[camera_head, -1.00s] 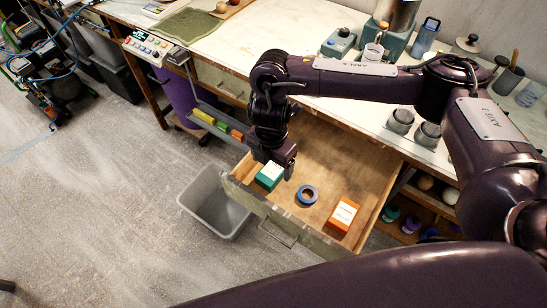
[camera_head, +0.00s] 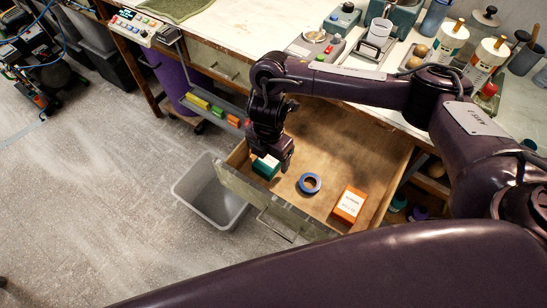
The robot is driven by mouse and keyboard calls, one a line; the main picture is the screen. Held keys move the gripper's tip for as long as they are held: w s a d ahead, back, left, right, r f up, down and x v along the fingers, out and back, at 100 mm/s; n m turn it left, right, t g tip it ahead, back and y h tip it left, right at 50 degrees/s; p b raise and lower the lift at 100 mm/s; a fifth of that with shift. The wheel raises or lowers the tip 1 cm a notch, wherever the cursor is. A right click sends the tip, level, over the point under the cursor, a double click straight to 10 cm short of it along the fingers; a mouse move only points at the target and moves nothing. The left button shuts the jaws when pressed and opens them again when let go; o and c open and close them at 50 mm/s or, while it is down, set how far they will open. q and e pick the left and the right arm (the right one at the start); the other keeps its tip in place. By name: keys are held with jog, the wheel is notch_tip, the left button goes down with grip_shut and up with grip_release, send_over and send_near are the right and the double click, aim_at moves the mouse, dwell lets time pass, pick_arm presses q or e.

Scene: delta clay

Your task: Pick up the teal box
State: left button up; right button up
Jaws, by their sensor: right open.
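The teal box (camera_head: 262,172), with a white label on top, lies in the open wooden drawer (camera_head: 325,140), near its front left corner. My right gripper (camera_head: 271,161) points down over the box and hides part of its top and right side. Its jaws are open. I cannot tell whether the fingers touch the box or hang just above it. My left gripper is not in view.
A blue tape ring (camera_head: 301,184) and an orange box (camera_head: 349,204) lie to the right in the drawer. A grey bin (camera_head: 208,196) stands on the floor left of the drawer. The workbench (camera_head: 228,32) behind carries jars and devices.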

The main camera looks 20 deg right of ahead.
notch_tip(320, 180, down, 2)
jog(key=shift+f, duration=0.2)
jog(key=c, duration=1.1)
jog(key=shift+r, duration=0.1)
